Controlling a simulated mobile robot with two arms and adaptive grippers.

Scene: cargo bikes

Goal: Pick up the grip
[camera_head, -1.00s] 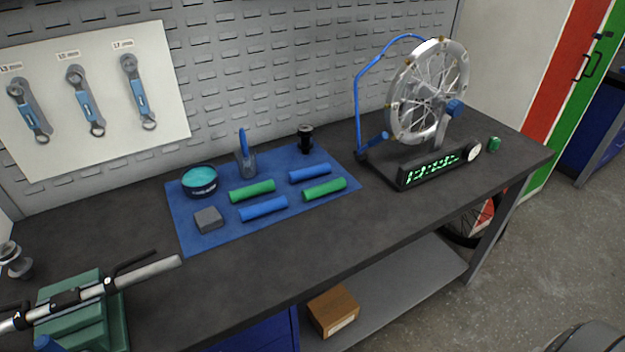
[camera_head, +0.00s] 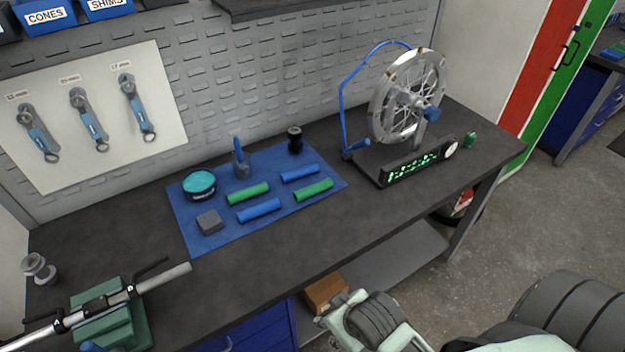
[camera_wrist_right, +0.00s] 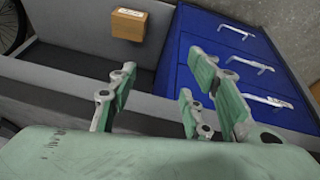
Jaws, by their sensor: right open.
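Several grips lie on the blue mat (camera_head: 190,231) on the dark workbench: a green grip (camera_head: 248,194) and a blue grip (camera_head: 258,210) to the left, and a blue grip (camera_head: 300,174) and a green grip (camera_head: 313,190) to the right. My right gripper shows in the right wrist view (camera_wrist_right: 160,95), open and empty, with its fingers apart, over the area of the bench's lower shelf and drawers. In the head view my right arm is at the bottom right, below and in front of the bench, well away from the grips. My left gripper is not in view.
On the mat also stand a teal-topped tin (camera_head: 199,184), a grey block (camera_head: 210,222), a cup with a blue tool (camera_head: 241,165) and a black jar (camera_head: 295,140). A wheel stand (camera_head: 405,100) is at right. A clamped handlebar (camera_head: 110,302) is at left. A cardboard box (camera_head: 325,291) sits below.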

